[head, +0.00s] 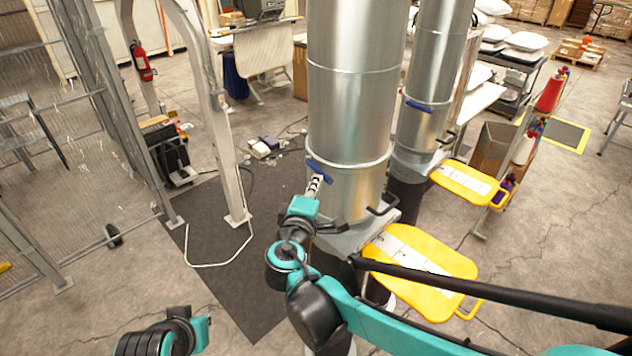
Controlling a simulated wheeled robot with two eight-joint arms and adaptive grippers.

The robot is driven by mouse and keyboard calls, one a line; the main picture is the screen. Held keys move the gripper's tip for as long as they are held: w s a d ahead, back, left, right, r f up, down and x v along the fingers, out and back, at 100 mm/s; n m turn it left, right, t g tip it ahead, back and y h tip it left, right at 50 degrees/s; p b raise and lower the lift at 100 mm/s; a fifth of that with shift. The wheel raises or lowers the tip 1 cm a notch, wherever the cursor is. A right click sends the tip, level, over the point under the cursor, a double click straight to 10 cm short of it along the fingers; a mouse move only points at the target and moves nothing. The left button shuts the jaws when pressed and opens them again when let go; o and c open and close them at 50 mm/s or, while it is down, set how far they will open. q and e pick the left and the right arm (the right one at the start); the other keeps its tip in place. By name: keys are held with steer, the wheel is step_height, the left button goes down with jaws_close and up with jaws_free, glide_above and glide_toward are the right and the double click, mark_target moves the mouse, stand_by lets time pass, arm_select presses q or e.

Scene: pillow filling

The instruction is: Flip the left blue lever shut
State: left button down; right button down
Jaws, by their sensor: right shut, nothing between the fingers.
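The left blue lever (320,172) is on the lower part of the nearer silver pipe (350,110), angled slightly down to the right. My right gripper (315,184) is shut and empty, with its fingertips at the lever, just below it in the picture. I cannot tell whether they touch. Part of the lever is close behind the fingers. A second blue lever (419,106) is on the farther silver pipe (432,70). My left gripper (202,333) is low at the bottom left, far from the levers, its fingers not clearly shown.
Yellow plates (440,305) and (462,186) stick out at the pipe bases, with black handles (382,206) nearby. A white metal frame post (222,150) stands left of the nearer pipe. A dark mat (215,245) lies on the floor.

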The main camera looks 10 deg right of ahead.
arm_select(q)
steer(key=shift+w+a, duration=0.1)
arm_select(e)
steer(key=shift+w, duration=0.15)
steer(key=shift+w+d+f+b, duration=0.1)
steer(key=shift+d+b, duration=0.15)
steer(key=shift+d, duration=0.35)
steer(key=shift+w+d+f+b, duration=0.1)
steer(key=shift+d+b, duration=0.15)
steer(key=shift+d, duration=0.3)
steer(key=shift+a+r, duration=0.2)
arm_select(q)
steer(key=shift+a+f, duration=0.2)
steer(key=shift+f, duration=0.25)
arm_select(e)
steer(key=shift+d, duration=0.15)
arm_select(q)
steer(key=shift+s, duration=0.2)
steer(key=shift+a, duration=0.1)
